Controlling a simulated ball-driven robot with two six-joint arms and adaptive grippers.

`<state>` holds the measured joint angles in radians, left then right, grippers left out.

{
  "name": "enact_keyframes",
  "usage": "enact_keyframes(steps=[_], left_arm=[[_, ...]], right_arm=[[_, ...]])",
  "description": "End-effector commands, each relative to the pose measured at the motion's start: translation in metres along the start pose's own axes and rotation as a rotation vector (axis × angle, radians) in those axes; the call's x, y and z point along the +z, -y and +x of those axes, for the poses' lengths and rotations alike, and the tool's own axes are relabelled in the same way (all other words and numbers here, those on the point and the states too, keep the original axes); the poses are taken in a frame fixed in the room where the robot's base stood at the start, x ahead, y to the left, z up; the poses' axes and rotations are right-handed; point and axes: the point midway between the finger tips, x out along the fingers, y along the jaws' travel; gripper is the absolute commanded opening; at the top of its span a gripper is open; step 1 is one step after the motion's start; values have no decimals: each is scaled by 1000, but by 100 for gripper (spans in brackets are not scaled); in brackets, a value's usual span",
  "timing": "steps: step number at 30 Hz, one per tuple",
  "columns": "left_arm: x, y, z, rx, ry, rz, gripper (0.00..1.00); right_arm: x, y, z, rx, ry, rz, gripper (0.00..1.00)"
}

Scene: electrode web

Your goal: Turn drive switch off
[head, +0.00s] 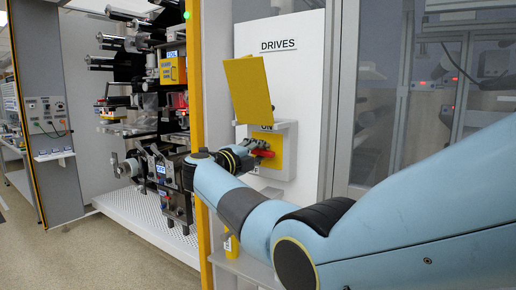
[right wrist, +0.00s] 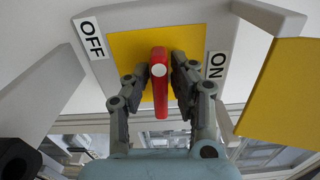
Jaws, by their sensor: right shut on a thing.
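The red drive switch handle (head: 263,153) sits on a yellow plate (head: 275,165) in a grey-white box under the DRIVES label (head: 278,45). My right gripper (head: 252,147) reaches it from the left in the head view. The OFF label (right wrist: 91,39) is at upper left there, and the ON label (right wrist: 216,66) is right of the handle. The handle stands roughly upright in that picture, between the labels. My left gripper is out of view.
A yellow cover (head: 248,88) is swung up above the switch; it also shows at the right in the right wrist view (right wrist: 285,95). A yellow post (head: 196,90) and a machine with rollers (head: 150,80) stand to the left. A glazed partition (head: 385,90) is at the right.

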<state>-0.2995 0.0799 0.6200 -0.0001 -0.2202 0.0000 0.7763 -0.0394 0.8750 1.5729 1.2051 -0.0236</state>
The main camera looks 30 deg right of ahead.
Motion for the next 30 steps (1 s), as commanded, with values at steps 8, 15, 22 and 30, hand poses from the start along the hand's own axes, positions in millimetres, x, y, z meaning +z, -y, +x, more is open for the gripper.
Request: enact_keyframes(steps=[8, 15, 22, 30], left_arm=[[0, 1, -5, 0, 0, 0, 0], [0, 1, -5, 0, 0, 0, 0], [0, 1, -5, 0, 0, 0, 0], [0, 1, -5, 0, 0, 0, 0]], right_arm=[[0, 0, 0, 0, 2, -69, 0], [0, -1, 0, 0, 1, -79, 0], [0, -1, 0, 0, 1, -78, 25], [0, -1, 0, 0, 1, -77, 38]])
